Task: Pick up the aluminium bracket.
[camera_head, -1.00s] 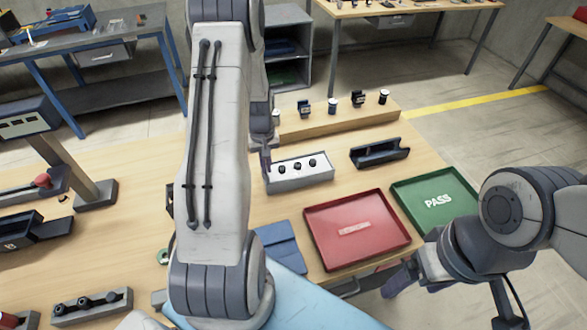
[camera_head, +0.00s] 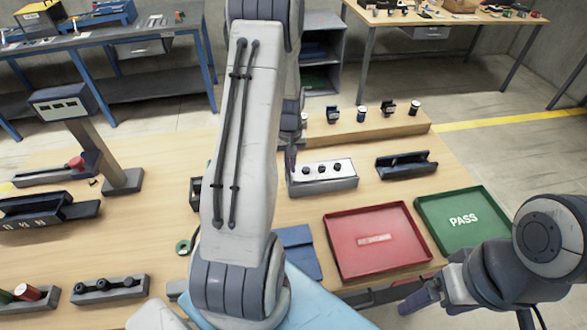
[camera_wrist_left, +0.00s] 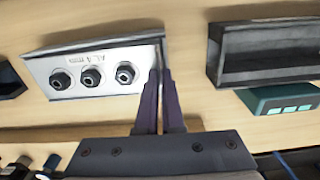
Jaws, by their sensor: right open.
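A grey block with a pale top face and three dark round pegs (camera_head: 322,179) stands on the bench; its face reads "AL 4 mm" in the left wrist view (camera_wrist_left: 73,60). I take it to be the aluminium bracket or its holder; I cannot tell which. My left gripper (camera_head: 290,158) points down at the block's left end. In the left wrist view its two fingers (camera_wrist_left: 160,78) are close together with a narrow gap, at the block's right end there. Whether they clasp a thin edge is unclear. My right gripper (camera_head: 418,300) is open, low at right, away from the block.
A red tray (camera_head: 340,262) and a green PASS tray (camera_head: 480,238) lie to the right. A dark cradle (camera_head: 405,170) stands right of the block. Behind is a raised wooden ledge (camera_head: 380,133) with small parts. A blue folded sheet (camera_head: 300,250) lies in front.

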